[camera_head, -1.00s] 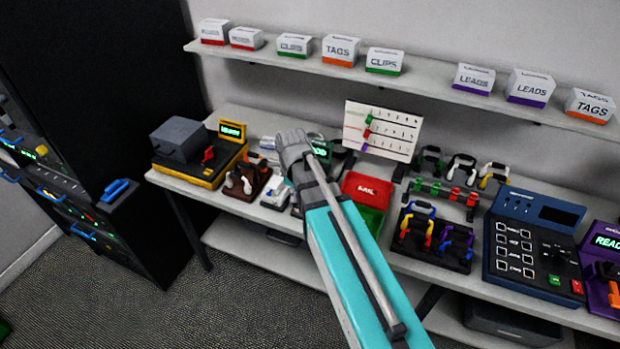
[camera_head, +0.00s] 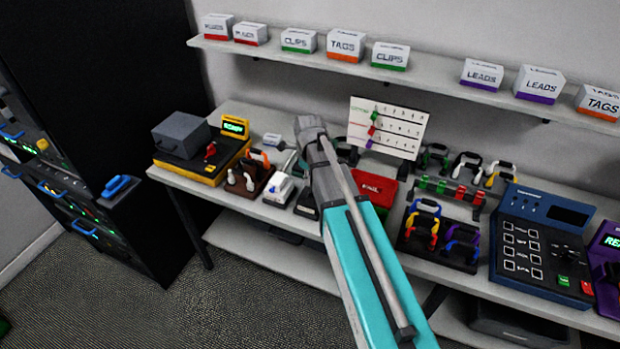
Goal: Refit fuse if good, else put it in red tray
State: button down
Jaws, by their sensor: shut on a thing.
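My arm reaches over the bench, and its grey wrist end hides my gripper, so neither the jaws nor anything in them shows. The red tray (camera_head: 378,186) is on the bench just right of my wrist, partly covered by my arm. I cannot tell which piece is the fuse in question. Handled pieces in several colours stand in a brown rack (camera_head: 236,187) at the left, a dark rack (camera_head: 452,256) right of the red tray, and a rack with green and red blocks (camera_head: 447,190) behind it.
A yellow-and-black device (camera_head: 203,170) with a lit display stands at the bench's left end. A blue keypad console (camera_head: 535,245) and a purple device (camera_head: 606,240) stand at the right. A white chart (camera_head: 387,128) stands at the back. A shelf with labelled boxes (camera_head: 345,44) runs above. A black cabinet (camera_head: 125,220) is left.

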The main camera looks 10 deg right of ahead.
jog(key=shift+w+d+f, duration=0.2)
jog(key=shift+w+d, duration=0.3)
jog(key=shift+w, duration=0.05)
jog(key=shift+f, duration=0.1)
jog(key=shift+f+b, duration=2.6)
jog(key=shift+b, duration=0.2)
jog(key=shift+f+b, duration=0.9)
jog(key=shift+f, duration=0.05)
dwell(1.1)
jog(key=c, duration=0.5)
grip_release()
jog(key=shift+c, duration=0.2)
jog(key=shift+o, duration=0.3)
